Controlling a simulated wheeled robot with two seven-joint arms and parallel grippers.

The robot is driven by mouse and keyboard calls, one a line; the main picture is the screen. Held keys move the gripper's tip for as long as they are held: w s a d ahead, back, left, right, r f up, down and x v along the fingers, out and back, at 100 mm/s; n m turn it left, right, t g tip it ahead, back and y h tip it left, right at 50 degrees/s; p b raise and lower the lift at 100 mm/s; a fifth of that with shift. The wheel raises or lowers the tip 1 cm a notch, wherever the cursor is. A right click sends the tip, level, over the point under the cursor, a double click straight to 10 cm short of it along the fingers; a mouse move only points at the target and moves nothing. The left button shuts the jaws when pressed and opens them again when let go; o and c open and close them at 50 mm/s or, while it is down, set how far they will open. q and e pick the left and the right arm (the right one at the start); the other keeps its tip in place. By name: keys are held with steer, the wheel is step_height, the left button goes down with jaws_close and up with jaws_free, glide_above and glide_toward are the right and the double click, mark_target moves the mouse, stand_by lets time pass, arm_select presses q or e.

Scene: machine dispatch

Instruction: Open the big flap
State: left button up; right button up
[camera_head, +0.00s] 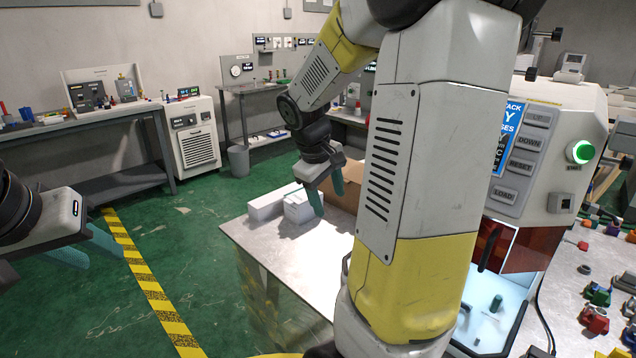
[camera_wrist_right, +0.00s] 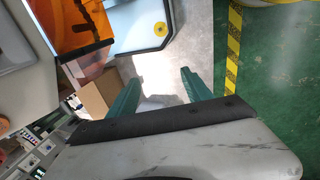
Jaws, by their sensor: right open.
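The machine (camera_head: 545,150) stands at the right of the head view, with buttons and a lit green button. Its dark red see-through flap (camera_head: 520,247) is partly hidden by my right arm; below it shows a bright interior with a green peg. In the right wrist view an orange see-through flap (camera_wrist_right: 78,22) with a dark edge is at upper left. My right gripper (camera_head: 328,198) is open and empty above the metal table, well left of the machine. In the wrist view its fingers (camera_wrist_right: 157,82) are apart from the flap. My left gripper (camera_head: 90,250) is open and empty at far left.
White boxes (camera_head: 298,207) and a cardboard box (camera_head: 345,190) are on the metal table (camera_head: 285,250) near my right gripper. Colored parts (camera_head: 597,295) lie on the bench at right. Green floor is free at left.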

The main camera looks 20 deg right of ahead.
steer(key=w+d+f+n+h, duration=0.9)
steer(key=w+d, duration=0.4)
steer(key=w, duration=0.3)
steer(key=w+a+f+n+t+h, duration=0.1)
steer(key=w+f+n+t+h, duration=0.4)
steer(key=w+n, duration=0.5)
steer(key=w+d+m+y, duration=0.1)
steer(key=w+d, duration=0.3)
steer(key=d, duration=0.3)
steer(key=shift+w+f+t, duration=0.2)
steer(key=shift+f+t, duration=0.1)
steer(key=shift+f, duration=0.15)
jaws_close()
steer(key=shift+a, duration=0.1)
